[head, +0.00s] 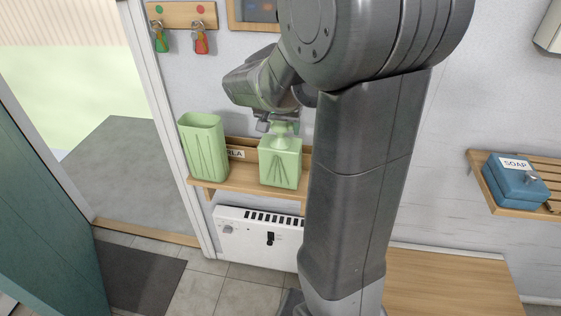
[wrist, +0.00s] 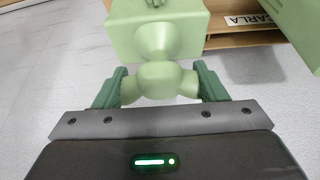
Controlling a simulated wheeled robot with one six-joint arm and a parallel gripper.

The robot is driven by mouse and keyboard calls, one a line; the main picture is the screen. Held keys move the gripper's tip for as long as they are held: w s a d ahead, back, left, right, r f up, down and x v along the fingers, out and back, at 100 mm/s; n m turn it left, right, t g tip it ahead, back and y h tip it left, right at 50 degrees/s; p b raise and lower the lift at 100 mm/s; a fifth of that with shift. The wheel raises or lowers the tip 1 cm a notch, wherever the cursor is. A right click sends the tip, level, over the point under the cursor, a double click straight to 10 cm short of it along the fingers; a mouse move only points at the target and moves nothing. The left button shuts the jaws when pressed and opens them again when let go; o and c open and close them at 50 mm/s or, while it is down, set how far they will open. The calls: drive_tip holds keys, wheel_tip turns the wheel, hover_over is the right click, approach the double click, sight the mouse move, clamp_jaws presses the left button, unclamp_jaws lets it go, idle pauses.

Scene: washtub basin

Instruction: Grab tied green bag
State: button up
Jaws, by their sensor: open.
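The tied green bag (head: 281,165) stands on a wooden wall shelf, a pale green block shape with a narrow neck and knot on top. My gripper (head: 277,121) is just above it, at its knot. In the wrist view the bag's body (wrist: 158,22) is at the top and its round knot (wrist: 160,84) lies between the two green fingers of my gripper (wrist: 161,76). The fingers are open on either side of the knot. I cannot tell whether either finger touches it.
A white heater (head: 257,236) hangs below. Keys (head: 200,43) hang above. A blue soap box (head: 515,180) sits on a slatted shelf at right.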

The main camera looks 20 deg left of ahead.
drive_tip(key=shift+x, duration=1.2)
clamp_jaws()
